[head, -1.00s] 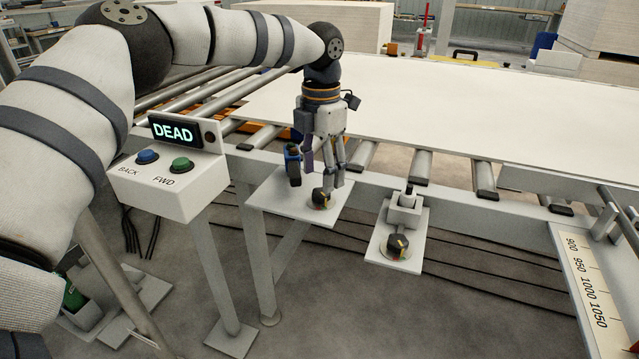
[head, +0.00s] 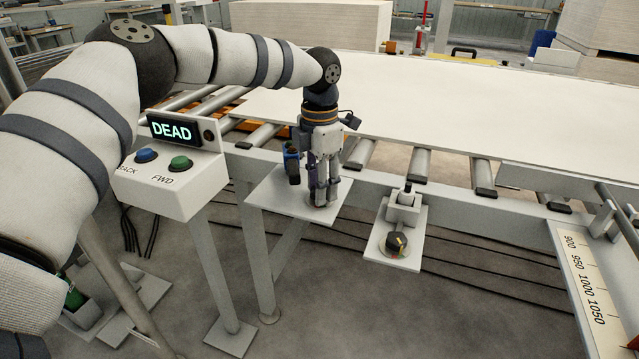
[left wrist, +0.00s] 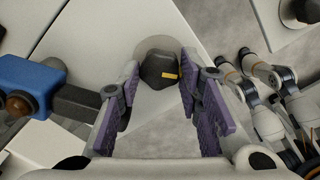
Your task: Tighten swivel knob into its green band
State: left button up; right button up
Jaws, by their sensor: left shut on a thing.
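My left gripper (head: 320,200) points down over the left white plate (head: 272,203), its fingers shut around a dark knob. The left wrist view shows this swivel knob (left wrist: 158,70), black with a yellow pointer mark, standing on a round grey disc between the purple finger pads. In the head view the fingers mostly hide it. Its coloured band is hidden, so I cannot tell where the pointer stands against green. A second dark knob (head: 394,243) with a yellow mark sits on the right plate (head: 410,262), with a little colour at its base. My right gripper is not in view.
A control box (head: 190,190) reading DEAD, with blue and green buttons, is farther left. The roller conveyor carries a large white board (head: 440,105) behind. A grey clamp block (head: 403,210) stands behind the second knob.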

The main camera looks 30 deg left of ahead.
pick_arm(q)
jog(key=shift+m, duration=0.3)
jog(key=o, duration=1.2)
jog(key=shift+c, duration=0.2)
notch_tip(320, 180, up, 12)
jog(key=shift+f, duration=0.1)
